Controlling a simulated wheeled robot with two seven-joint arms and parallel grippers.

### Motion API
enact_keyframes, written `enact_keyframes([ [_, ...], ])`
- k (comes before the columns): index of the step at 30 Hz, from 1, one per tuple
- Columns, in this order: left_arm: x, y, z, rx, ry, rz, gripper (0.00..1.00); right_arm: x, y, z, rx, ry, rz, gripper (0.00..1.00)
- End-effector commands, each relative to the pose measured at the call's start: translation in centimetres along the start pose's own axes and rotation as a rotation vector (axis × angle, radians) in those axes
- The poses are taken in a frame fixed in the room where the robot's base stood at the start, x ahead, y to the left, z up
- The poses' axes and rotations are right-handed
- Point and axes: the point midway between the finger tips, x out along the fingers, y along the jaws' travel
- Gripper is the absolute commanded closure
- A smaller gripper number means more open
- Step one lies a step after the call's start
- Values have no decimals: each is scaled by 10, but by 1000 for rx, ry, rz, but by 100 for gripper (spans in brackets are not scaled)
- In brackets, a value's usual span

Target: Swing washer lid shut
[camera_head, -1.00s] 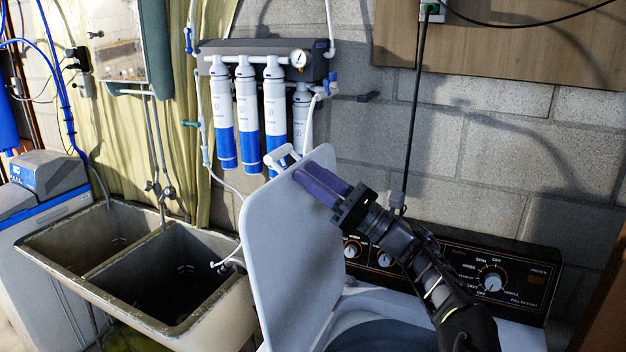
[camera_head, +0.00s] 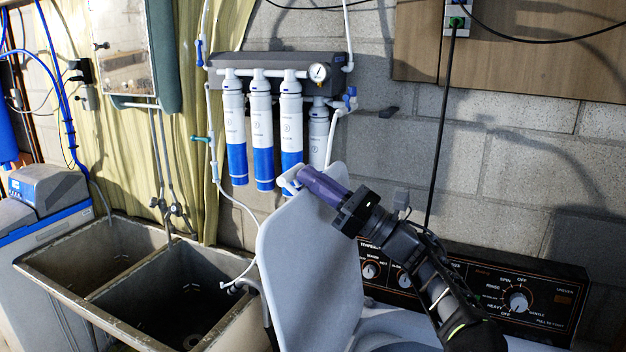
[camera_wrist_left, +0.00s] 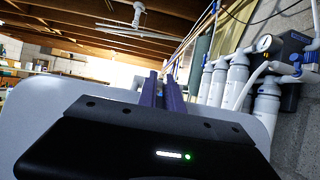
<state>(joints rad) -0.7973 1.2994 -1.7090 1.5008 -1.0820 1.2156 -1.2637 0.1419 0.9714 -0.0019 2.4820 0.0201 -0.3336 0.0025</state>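The washer lid (camera_head: 312,265) is a pale grey panel standing upright in the head view, raised well off the washer top (camera_head: 400,322). My left gripper (camera_head: 305,178) has purple fingers that reach across the lid's upper edge. In the left wrist view the two fingers (camera_wrist_left: 161,90) lie close together with a narrow gap and nothing visible between them. The lid's pale face (camera_wrist_left: 55,105) shows behind the gripper body there. Whether the fingers touch the lid is hard to tell. My right gripper is in neither view.
The washer's control panel (camera_head: 545,300) stands behind the washer top, against the block wall. Water filters (camera_head: 262,135) hang on the wall just behind the lid. A double stone sink (camera_head: 150,285) stands left of the washer. A black cord (camera_head: 443,130) hangs above the panel.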

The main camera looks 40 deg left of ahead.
Motion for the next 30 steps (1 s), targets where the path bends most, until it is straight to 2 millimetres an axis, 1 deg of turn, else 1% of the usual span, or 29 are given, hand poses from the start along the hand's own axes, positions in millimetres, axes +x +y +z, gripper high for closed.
enact_keyframes([
  [1,0,0,-3,2,5,-1,100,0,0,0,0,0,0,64],
  [16,-3,-1,-2,2,6,-3,100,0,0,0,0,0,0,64],
  [20,-10,-2,2,1,5,-4,100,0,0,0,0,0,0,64],
  [30,-35,-1,21,0,2,-3,100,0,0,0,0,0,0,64],
])
